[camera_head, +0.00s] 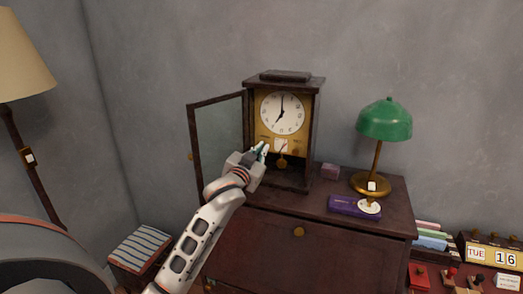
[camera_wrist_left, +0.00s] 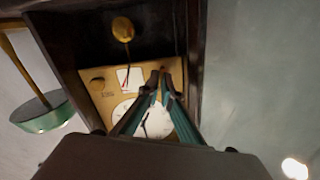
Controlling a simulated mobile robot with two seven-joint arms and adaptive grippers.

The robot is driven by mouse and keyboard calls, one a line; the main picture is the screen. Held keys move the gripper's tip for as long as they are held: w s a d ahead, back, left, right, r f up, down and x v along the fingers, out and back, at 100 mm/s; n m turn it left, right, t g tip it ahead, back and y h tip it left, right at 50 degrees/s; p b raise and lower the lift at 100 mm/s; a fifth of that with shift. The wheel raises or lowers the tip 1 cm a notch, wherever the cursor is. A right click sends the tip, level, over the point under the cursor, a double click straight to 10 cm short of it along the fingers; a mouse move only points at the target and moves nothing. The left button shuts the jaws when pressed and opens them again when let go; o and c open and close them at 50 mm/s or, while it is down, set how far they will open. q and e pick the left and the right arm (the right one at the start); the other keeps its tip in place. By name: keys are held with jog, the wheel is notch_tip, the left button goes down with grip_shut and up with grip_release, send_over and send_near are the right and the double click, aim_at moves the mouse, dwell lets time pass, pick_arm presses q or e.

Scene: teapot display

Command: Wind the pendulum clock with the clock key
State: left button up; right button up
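The pendulum clock (camera_head: 284,80) stands on a dark wooden cabinet, its glass door (camera_head: 218,140) swung open to the left. Its white dial (camera_head: 282,112) sits in a brass plate above a round brass pendulum bob (camera_head: 282,163). My left gripper (camera_head: 261,149) is in front of the plate's lower left part. In the left wrist view the clock appears upside down, and the gripper's fingertips (camera_wrist_left: 160,76) converge with a narrow gap over the plate beside the dial (camera_wrist_left: 145,120). I cannot make out the clock key; anything between the fingertips is too small to tell. My right gripper is out of view.
The cabinet top (camera_head: 320,195) also holds a small pinkish box (camera_head: 330,171), a purple box (camera_head: 350,207) and a green-shaded lamp (camera_head: 384,122). A floor lamp (camera_head: 22,60) and a striped stool (camera_head: 140,247) stand left. A date display (camera_head: 490,253) is at right.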

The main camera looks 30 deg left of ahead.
pick_arm(q)
jog(key=o, duration=0.3)
jog(key=shift+o, duration=0.2)
jog(key=v, duration=1.2)
jog(key=shift+f, duration=0.1)
